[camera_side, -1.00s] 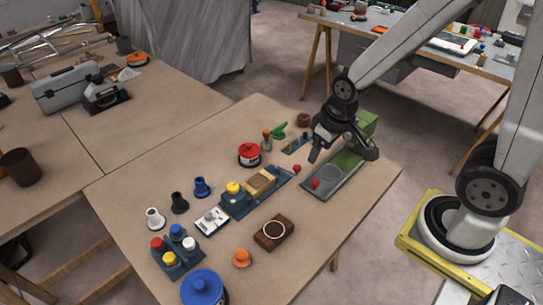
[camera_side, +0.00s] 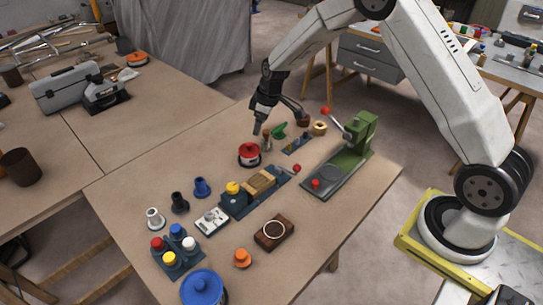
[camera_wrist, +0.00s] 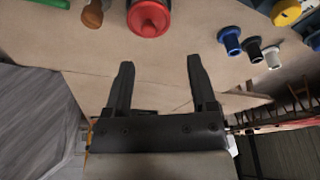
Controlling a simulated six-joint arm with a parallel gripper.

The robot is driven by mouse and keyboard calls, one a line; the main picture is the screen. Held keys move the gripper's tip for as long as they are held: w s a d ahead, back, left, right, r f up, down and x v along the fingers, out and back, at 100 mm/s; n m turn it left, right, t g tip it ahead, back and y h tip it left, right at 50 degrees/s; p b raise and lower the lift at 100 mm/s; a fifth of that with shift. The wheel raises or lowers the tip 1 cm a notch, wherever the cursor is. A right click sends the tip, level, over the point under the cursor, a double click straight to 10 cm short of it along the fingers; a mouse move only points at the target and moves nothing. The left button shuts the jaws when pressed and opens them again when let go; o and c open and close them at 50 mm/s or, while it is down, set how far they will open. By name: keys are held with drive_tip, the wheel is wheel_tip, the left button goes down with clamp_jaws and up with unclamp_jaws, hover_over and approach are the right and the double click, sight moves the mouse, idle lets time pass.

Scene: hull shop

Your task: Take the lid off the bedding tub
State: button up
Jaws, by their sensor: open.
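A round tub with a red lid (camera_side: 249,149) stands on the wooden table, and its lid is on. It also shows at the top of the wrist view (camera_wrist: 148,16). A larger tub with a blue lid (camera_side: 202,287) stands at the table's near edge, also lidded. No label is readable, so I cannot tell which is the bedding tub. My gripper (camera_side: 260,126) is above and just behind the red-lidded tub in the side view. In the wrist view my gripper (camera_wrist: 160,65) is open and empty, its fingers pointing towards the red-lidded tub but apart from it.
A wooden-handled tool (camera_side: 266,141) and a green item (camera_side: 279,130) stand close right of the red-lidded tub. A green press (camera_side: 350,150) with a red-knobbed lever is further right. Blue and black fittings (camera_side: 190,193) are in front. Bare tabletop lies left of the tub.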

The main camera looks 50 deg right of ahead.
sight(249, 144)
drive_tip(key=shift+n, duration=0.5)
drive_tip(key=shift+w+d+f, duration=0.1)
drive_tip(key=shift+w+f, duration=0.5)
drive_tip(key=shift+f, duration=0.25)
drive_tip(key=shift+w+d+f, duration=0.1)
drive_tip(key=shift+w+f, duration=0.5)
drive_tip(key=shift+f, duration=0.2)
drive_tip(key=shift+w+d+f, duration=0.1)
drive_tip(key=shift+w+f, duration=0.5)
drive_tip(key=shift+f, duration=0.25)
drive_tip(key=shift+x, duration=2.55)
drive_tip(key=shift+a, duration=0.15)
clamp_jaws()
